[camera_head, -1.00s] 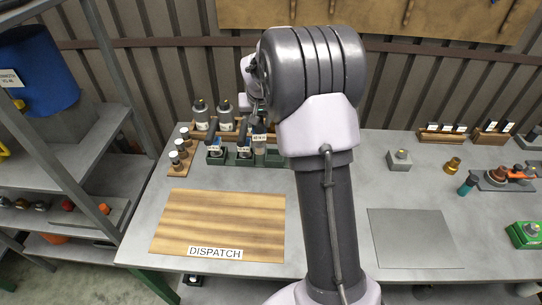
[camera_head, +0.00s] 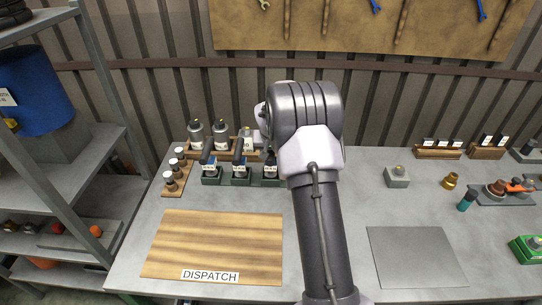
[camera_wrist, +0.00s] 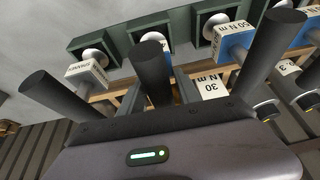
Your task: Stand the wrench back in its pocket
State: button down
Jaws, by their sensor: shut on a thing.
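My gripper (camera_wrist: 172,95) is shut on the wrench (camera_wrist: 150,70), whose black upright handle shows in the middle of the wrist view. Its label is mostly hidden behind the handle. In the head view, the wrench (camera_head: 270,168) stands at the third green pocket (camera_head: 271,182) from the left, level with its neighbours. I cannot tell if it is fully seated. My gripper is mostly hidden behind my arm there. Similar wrenches stand on either side in the wrist view: one with a white label (camera_wrist: 85,72) at left, one marked 50 N m (camera_wrist: 237,42) at right.
Grey bottles (camera_head: 221,135) stand close behind the pockets, and a wooden rack of small jars (camera_head: 171,178) stands at their left. A wooden DISPATCH board (camera_head: 215,245) and a grey mat (camera_head: 417,255) lie bare in front. Wooden label blocks (camera_head: 437,150) stand at right.

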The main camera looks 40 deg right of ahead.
jog(key=shift+f, duration=0.15)
jog(key=c, duration=0.8)
grip_release()
jog(key=shift+c, duration=0.2)
